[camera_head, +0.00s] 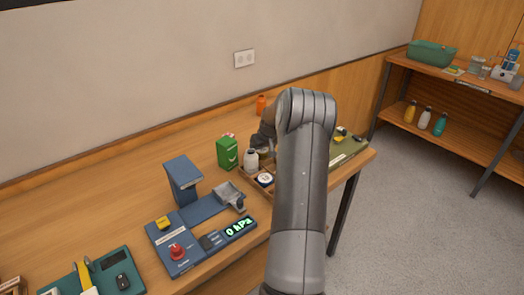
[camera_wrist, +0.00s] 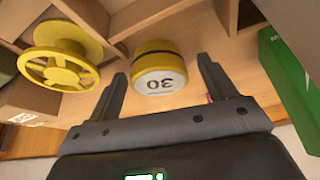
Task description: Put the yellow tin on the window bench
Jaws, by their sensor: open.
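A round yellow tin (camera_wrist: 158,65) with a dark band and a white face marked 30 shows in the wrist view. It is beside wooden dividers. My gripper (camera_wrist: 161,70) is open, with one finger on each side of the tin and visible gaps between. In the head view my arm hides the fingers, and I cannot make out the tin there. I cannot tell any surface as the window bench.
A yellow spool (camera_wrist: 62,72) is left of the fingers; a green carton (camera_wrist: 287,75) is to the right. In the head view, a blue press with a gauge (camera_head: 190,225) stands on the workbench (camera_head: 110,185). A shelf unit (camera_head: 462,80) stands at the right beyond open floor.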

